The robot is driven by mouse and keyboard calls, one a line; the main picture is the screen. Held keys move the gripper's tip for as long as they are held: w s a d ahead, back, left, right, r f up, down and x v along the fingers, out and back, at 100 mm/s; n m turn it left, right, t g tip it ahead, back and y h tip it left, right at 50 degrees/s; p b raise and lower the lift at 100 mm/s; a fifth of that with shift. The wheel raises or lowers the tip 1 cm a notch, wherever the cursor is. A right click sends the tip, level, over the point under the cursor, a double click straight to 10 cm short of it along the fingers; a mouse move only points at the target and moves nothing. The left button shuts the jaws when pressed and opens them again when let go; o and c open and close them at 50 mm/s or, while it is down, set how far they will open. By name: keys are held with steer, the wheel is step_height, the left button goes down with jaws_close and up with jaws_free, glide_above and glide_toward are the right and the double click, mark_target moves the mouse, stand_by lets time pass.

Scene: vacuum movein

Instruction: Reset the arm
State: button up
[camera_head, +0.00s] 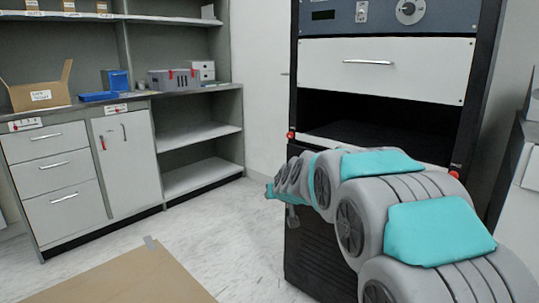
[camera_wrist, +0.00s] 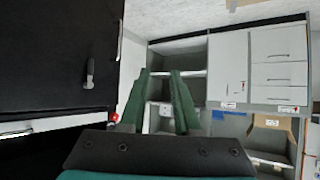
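My arm (camera_head: 365,208) reaches out from the lower right in the head view, in front of the black rack. My gripper (camera_head: 270,190) is small at its far end, left of the rack's front edge. In the wrist view, which looks upside down, the two green fingers of my gripper (camera_wrist: 160,88) stand apart with a gap between them. Nothing is held between them. Behind them are the grey cabinets.
The black rack (camera_head: 380,150) with a white drawer and an open dark bay stands close to my arm. Cabinets (camera_head: 65,180) with shelves line the back left; a cardboard box (camera_head: 38,95) sits on top. A brown flat sheet (camera_head: 135,280) lies on the otherwise open floor.

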steer(key=s+d+f+g+h, duration=0.1)
steer(key=s+d+f+g, duration=0.2)
steer(key=s, duration=1.4)
steer(key=s+d+f+m+g+h, duration=0.1)
steer(key=s+d+f+g, duration=0.3)
steer(key=s, duration=1.4)
steer(key=s+d+f+m+g, duration=0.1)
steer(key=s+d+f+g, duration=0.3)
steer(key=s, duration=1.4)
steer(key=d+g, duration=0.1)
steer(key=d, duration=0.1)
steer(key=shift+d+f+g+h, duration=0.2)
steer(key=shift+d+g+h, duration=0.1)
steer(key=shift+h, duration=0.1)
